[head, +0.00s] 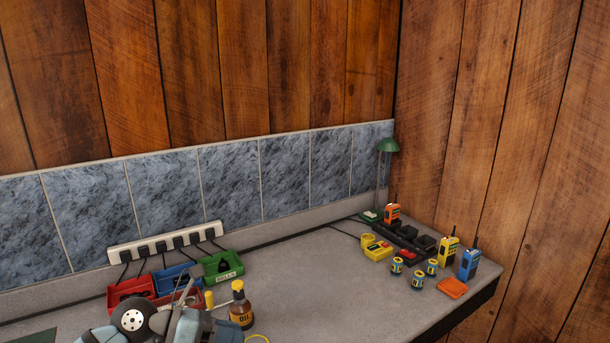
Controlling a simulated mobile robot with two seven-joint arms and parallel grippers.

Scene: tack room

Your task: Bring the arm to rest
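My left arm, grey-blue with a dark round joint, comes in at the bottom left edge of the head view. My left gripper (186,300) is low in the picture, in front of a red tray and beside a brown oil bottle (241,306). Its fingers are small and partly overlap the things behind, so whether it is open or shut is unclear. I see nothing clearly held in it. Whether it touches the tray or bottle is also unclear. My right arm and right gripper are not in view.
Red (128,287), blue (168,281) and green (221,266) bins stand below a white power strip (165,242). At the right are a charger (402,239), orange (392,212), yellow (448,251) and blue (468,264) radios, small cans and a green lamp (388,146). The counter's middle (320,280) is clear.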

